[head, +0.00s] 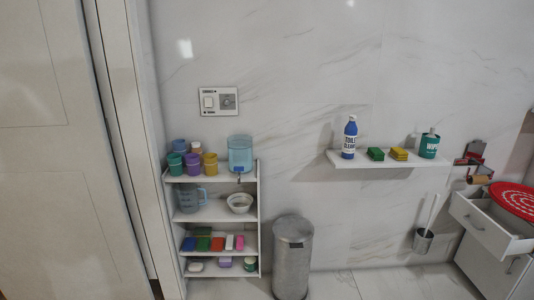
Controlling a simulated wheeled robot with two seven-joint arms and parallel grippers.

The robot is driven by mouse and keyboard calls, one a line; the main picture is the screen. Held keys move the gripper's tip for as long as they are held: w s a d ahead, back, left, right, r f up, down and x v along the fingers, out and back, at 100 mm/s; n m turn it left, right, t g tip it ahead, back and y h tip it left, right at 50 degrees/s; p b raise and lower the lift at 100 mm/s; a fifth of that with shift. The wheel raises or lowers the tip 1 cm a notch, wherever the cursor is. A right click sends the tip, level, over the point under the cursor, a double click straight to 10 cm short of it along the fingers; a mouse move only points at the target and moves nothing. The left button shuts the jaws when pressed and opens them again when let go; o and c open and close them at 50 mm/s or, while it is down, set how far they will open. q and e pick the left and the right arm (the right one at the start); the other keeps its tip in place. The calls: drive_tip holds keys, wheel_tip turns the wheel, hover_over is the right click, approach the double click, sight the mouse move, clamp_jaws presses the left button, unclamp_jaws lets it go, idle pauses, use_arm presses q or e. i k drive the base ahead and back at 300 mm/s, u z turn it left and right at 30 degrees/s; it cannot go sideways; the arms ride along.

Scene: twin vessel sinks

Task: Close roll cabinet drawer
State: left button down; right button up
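A white roll cabinet (477,268) stands at the right edge of the head view, partly cut off. Its upper drawer (484,230) is pulled out toward the left, and part of its inside shows. A small handle sits on the drawer front. Below it is another front with a dark handle, close to the picture's edge. A red round item with a white pattern (515,199) lies on top of the cabinet. Neither of my grippers is in view.
A grey cylindrical bin (292,258) stands by the wall. A wall shelf (386,160) carries bottles and sponges. A brush holder (423,240) is left of the drawer. Floor between bin and cabinet is clear.

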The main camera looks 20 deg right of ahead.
sight(493, 226)
drive_tip(key=z, duration=0.8)
drive_tip(key=i, duration=1.3)
drive_tip(key=z, duration=1.25)
